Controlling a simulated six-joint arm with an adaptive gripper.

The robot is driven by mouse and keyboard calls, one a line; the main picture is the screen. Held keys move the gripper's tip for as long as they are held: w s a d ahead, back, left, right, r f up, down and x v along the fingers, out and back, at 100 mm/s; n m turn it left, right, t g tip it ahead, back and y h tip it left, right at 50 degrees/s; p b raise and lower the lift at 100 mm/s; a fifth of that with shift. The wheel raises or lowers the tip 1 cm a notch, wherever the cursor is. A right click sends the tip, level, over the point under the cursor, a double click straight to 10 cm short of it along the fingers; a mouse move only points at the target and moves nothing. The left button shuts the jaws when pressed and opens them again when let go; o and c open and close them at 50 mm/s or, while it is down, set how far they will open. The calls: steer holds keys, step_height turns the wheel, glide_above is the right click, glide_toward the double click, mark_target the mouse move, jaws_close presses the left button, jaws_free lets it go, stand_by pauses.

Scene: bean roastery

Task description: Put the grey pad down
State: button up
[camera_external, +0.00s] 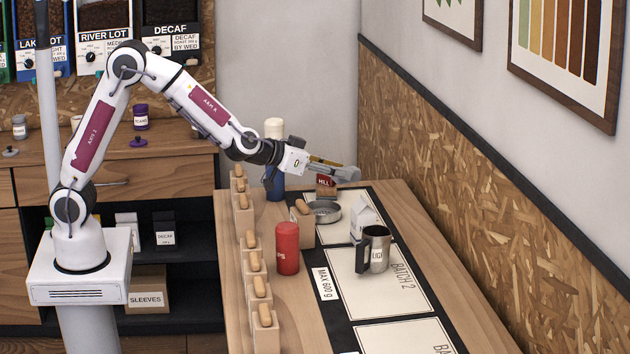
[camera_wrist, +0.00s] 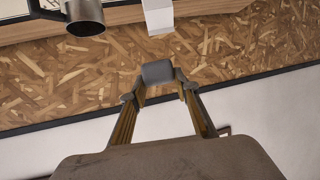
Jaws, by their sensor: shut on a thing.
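The grey pad (camera_external: 348,174) is a small rounded block at the tip of my gripper (camera_external: 332,169) in the external view. My gripper is shut on it and points right, above the far end of the wooden bench (camera_external: 405,203). In the wrist view the grey pad (camera_wrist: 157,73) sits between the two fingertips of my gripper (camera_wrist: 158,86), with the chipboard wall behind it. The pad appears clear of the bench. The HILL bag (camera_external: 325,187) is just below and left of it in the picture; I cannot tell the gap.
A round metal dish (camera_external: 324,211), white carton (camera_external: 362,218), metal mug (camera_external: 376,250) and red canister (camera_external: 287,248) stand on the bench. A blue bottle (camera_external: 274,183) stands behind. Wooden blocks line the left edge. The BATCH 2 card (camera_external: 400,292) has bare room.

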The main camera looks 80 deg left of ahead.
steer(key=s+d+f+m+h, duration=0.1)
steer(key=s+f+m+h, duration=0.2)
steer(key=s+f, duration=0.3)
steer(key=shift+s+t, duration=0.3)
steer(key=shift+s, duration=1.2)
steer(key=shift+w+d+r, duration=0.1)
